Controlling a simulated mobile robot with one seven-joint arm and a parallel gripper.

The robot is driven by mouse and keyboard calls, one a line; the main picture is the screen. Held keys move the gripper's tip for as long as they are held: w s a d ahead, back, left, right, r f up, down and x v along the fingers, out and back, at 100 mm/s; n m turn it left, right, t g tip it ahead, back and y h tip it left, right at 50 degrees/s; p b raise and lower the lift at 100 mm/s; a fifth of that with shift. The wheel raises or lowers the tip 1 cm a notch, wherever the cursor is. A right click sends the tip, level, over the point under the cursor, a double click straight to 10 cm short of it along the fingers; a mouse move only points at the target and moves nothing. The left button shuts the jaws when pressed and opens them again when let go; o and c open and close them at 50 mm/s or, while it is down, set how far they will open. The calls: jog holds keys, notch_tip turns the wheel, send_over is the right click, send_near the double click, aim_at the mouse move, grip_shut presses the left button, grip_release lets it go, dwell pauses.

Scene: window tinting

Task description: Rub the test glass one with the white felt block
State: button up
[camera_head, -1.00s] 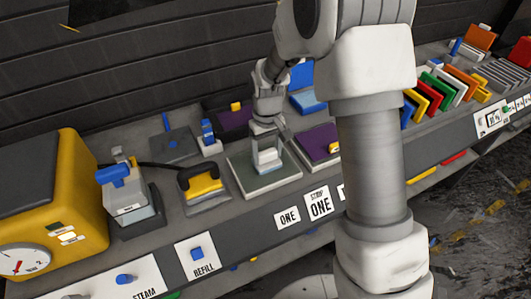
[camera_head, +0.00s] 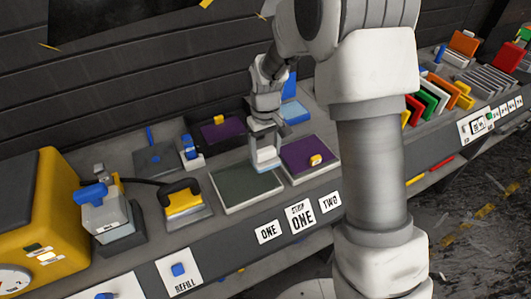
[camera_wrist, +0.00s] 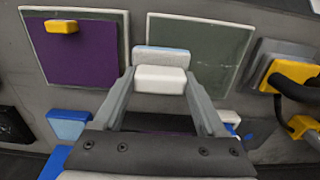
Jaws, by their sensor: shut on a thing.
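The test glass one appears to be the grey-green panel (camera_head: 238,190) behind the ONE label (camera_head: 267,232); it also shows in the wrist view (camera_wrist: 215,50). My gripper (camera_head: 264,150) is shut on the white felt block (camera_head: 265,156), which shows between the fingers in the wrist view (camera_wrist: 160,80). The block is at the panel's far right edge, beside the neighbouring purple panel. Its lower face looks pale blue. It seems to be at or very near the glass surface; exact contact is hard to tell.
A purple panel (camera_head: 306,150) with a yellow tab lies right of the glass. A yellow squeegee-like tool with a black handle (camera_head: 184,200) lies to its left. Behind are another purple panel (camera_head: 222,132) and a small blue-topped item (camera_head: 190,152). My arm hides part of the bench.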

jog(key=shift+r+p, duration=1.15)
jog(key=shift+r, duration=0.95)
